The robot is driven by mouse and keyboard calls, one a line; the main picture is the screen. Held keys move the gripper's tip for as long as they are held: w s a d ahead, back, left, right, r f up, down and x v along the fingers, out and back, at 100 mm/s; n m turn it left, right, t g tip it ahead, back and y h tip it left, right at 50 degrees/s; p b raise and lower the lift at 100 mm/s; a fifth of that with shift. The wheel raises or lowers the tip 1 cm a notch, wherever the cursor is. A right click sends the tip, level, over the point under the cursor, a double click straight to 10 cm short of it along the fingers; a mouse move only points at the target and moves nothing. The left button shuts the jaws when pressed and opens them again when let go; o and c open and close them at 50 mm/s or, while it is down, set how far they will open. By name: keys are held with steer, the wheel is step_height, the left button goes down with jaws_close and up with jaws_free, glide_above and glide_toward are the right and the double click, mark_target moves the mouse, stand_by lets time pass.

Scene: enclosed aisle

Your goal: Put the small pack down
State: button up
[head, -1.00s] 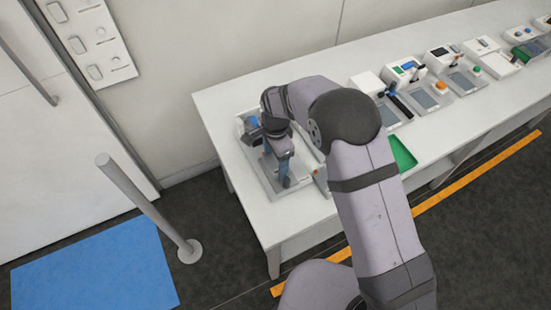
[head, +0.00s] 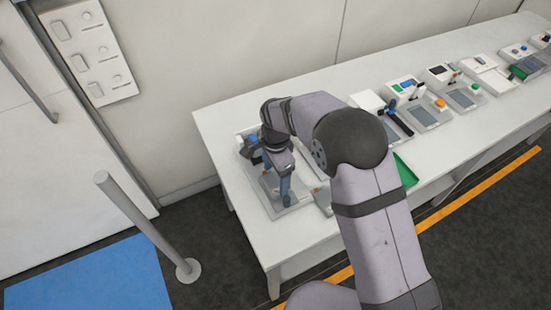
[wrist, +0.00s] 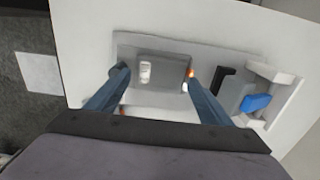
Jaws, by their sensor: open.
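My gripper (wrist: 156,78) is open, its two blue-grey fingers wide apart above a grey tray (wrist: 215,50) at the left end of the table. In the head view my gripper (head: 286,194) points down over the same tray (head: 290,208). A small white item (wrist: 145,72), possibly the small pack, lies on a darker grey panel (wrist: 165,84), seen between the fingers and apart from both. A small orange spot (wrist: 189,73) shows beside the right finger. The fingertips' height above the tray is unclear.
A white fixture with a blue part (wrist: 256,102) stands at the tray's right in the wrist view. Several more device stations line the white table (head: 240,105) to the right, with a green tray (head: 405,171) near my arm. A post (head: 143,224) stands left of the table.

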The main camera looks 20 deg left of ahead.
mark_target(276, 183)
step_height(276, 183, up, 10)
steer(key=b, duration=0.2)
steer(key=s+d+f+n, duration=0.1)
steer(key=s+d+n, duration=0.25)
steer(key=d, duration=0.95)
steer(key=s+d+n, duration=0.3)
steer(key=s+d, duration=0.1)
steer(key=d, duration=0.8)
steer(key=s+d+f+n, duration=0.2)
steer(key=s+d, duration=0.4)
steer(key=s, duration=0.2)
steer(key=shift+f, duration=0.25)
